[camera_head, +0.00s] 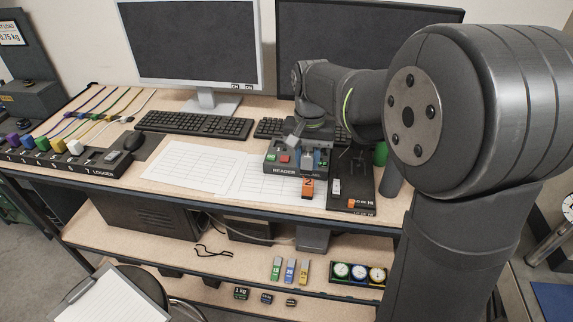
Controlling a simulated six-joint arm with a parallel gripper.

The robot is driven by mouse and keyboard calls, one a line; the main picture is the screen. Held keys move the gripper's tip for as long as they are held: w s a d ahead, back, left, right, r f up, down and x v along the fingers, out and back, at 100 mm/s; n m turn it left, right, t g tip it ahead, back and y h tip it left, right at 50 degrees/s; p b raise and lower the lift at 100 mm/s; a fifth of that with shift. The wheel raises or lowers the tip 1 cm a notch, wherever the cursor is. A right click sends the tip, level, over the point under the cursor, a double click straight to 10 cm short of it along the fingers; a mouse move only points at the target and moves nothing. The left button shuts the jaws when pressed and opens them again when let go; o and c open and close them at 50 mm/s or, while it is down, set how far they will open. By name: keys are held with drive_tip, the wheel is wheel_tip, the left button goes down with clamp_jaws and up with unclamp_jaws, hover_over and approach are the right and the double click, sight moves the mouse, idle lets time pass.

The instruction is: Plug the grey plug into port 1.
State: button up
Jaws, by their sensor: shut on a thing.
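My gripper (308,153) is over the right part of a dark box marked READER (284,170). It is shut on a small grey piece (307,161), partly hidden by the fingers; I cannot tell for sure that this is the grey plug, or whether it touches the box. At the far left, a long dark box marked LOGGER (98,172) has a row of coloured plugs with cables, among them a green plug (42,143) and a whitish plug (75,147). A 7 shows on its front; port 1 cannot be made out.
An orange block marked 2 (307,188) is at the reader's front. A dark tray (352,190) with small items lies to its right. Two monitors stand behind.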

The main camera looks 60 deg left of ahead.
drive_tip(key=shift+w+d+r, duration=0.3)
drive_tip(key=shift+w+d, duration=0.05)
drive_tip(key=shift+w+a+r, duration=0.15)
drive_tip(key=shift+w, duration=0.05)
drive_tip(key=w+a, duration=0.2)
drive_tip(key=a, duration=0.8)
drive_tip(key=w+a, duration=0.2)
drive_tip(key=a, duration=0.8)
drive_tip(key=shift+d+f, duration=0.2)
drive_tip(key=shift+f, duration=3)
drive_tip(key=shift+f, duration=0.85)
drive_tip(key=o, duration=1.5)
drive_tip(key=shift+c, duration=0.2)
